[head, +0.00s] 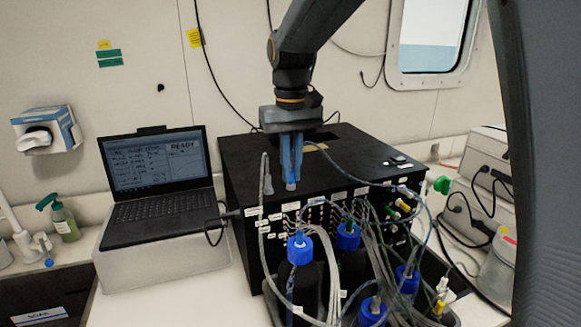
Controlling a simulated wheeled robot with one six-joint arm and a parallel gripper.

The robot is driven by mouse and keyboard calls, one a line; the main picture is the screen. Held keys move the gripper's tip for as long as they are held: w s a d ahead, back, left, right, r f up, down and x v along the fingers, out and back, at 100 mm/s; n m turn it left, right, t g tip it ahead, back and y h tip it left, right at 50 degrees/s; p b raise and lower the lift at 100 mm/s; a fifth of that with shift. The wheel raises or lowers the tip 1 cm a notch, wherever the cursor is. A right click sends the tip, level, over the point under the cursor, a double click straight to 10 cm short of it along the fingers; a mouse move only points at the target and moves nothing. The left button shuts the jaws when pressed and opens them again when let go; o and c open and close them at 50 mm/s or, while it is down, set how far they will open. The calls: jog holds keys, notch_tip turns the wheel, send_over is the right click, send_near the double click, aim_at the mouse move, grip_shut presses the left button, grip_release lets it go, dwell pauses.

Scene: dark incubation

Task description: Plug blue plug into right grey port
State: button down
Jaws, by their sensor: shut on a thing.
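My gripper (291,178) points down over the front edge of the black box (240,165). Its narrow blue fingers are shut on a small blue piece at their tips, which looks like the blue plug (291,186). The plug is mostly hidden by the fingers, and it appears above the front panel, apart from the ports. The labelled front panel (262,238) carries rows of small ports, partly covered by tubes and bottles. I cannot single out the right grey port at this size.
Dark bottles with blue caps (300,248) stand before the panel among many loose tubes (385,235). An open laptop (158,180) stands on a white block at left. Equipment (490,160) stands at right.

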jog(key=shift+f, duration=0.25)
jog(key=c, duration=1.7)
grip_release()
jog(key=shift+c, duration=0.2)
notch_tip(320, 180, up, 8)
jog(key=b, duration=0.3)
jog(key=shift+f, duration=0.25)
jog(key=shift+r, duration=0.2)
